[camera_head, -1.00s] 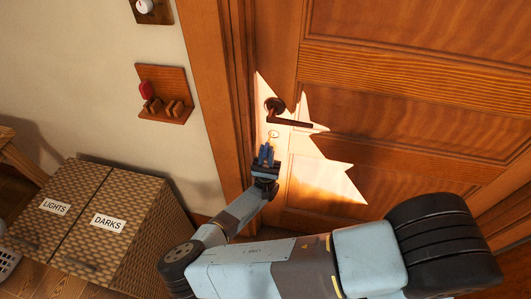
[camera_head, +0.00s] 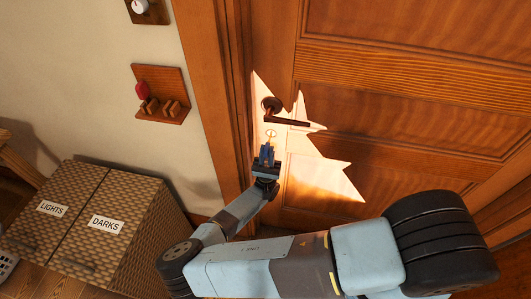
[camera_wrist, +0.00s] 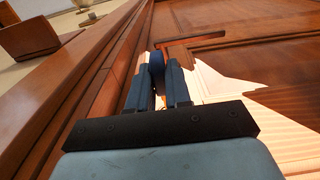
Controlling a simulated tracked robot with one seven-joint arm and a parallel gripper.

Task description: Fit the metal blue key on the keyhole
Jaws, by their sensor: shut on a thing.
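My gripper (camera_head: 267,153) is in front of the wooden door, just below the keyhole (camera_head: 271,133). In the wrist view its fingers (camera_wrist: 158,75) are shut on a dark blue rounded piece, the blue key (camera_wrist: 157,62). The key is mostly hidden between the fingers, and I cannot tell whether its tip touches the keyhole or is in it. The keyhole is a small pale round plate below the dark door handle (camera_head: 285,120). In the wrist view the keyhole is hidden behind the fingers.
A wooden key rack (camera_head: 161,95) with a red item hangs on the wall to the left. A wicker hamper (camera_head: 90,225) labelled LIGHTS and DARKS stands below it. The door frame (camera_head: 215,90) runs close to the left of my gripper.

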